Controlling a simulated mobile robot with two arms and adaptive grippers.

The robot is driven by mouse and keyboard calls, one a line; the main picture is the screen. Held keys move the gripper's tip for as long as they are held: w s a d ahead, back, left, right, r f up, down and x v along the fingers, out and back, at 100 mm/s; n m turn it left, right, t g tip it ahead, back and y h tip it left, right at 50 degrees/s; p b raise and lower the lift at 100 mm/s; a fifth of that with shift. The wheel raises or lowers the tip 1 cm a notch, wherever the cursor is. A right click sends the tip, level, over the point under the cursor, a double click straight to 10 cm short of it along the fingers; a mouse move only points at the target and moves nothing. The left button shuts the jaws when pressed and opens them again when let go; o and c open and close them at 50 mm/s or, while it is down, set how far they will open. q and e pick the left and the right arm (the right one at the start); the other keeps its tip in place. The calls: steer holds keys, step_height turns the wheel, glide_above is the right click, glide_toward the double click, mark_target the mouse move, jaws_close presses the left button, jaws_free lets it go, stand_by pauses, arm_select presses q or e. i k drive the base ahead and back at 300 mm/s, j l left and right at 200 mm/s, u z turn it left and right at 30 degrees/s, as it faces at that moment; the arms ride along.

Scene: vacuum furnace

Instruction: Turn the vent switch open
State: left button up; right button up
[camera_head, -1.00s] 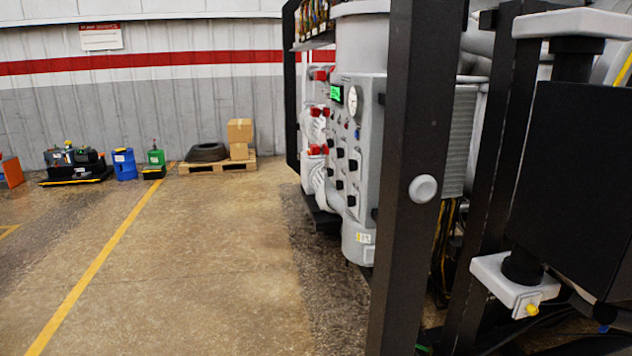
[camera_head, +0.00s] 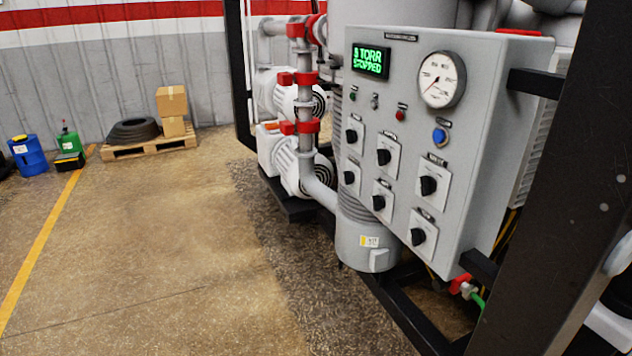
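The grey control panel (camera_head: 470,120) of the vacuum furnace stands right of centre, facing left toward me. It carries several black rotary switches on white plates: an upper left one (camera_head: 351,136), an upper middle one (camera_head: 383,157), a right one (camera_head: 428,186) and a lower right one (camera_head: 417,237). The labels above them are too small to read, so I cannot tell which is the vent switch. A green display (camera_head: 371,60) reads "3 TORR STOPPED". A round gauge (camera_head: 442,80) sits at the panel's upper right. Neither of my grippers is in view.
A black frame post (camera_head: 560,190) stands at the right, close to the panel. Grey pipes with red clamps (camera_head: 304,78) are left of the panel. A pallet (camera_head: 150,147) with boxes and a tyre lies at the back. The floor (camera_head: 150,270) at left is clear.

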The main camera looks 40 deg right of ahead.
mark_target(378, 200)
steer(key=i+j+z, duration=0.1)
steer(key=i+z, duration=0.2)
steer(key=i, duration=0.25)
steer(key=i+j+z, duration=0.3)
steer(key=i, duration=0.3)
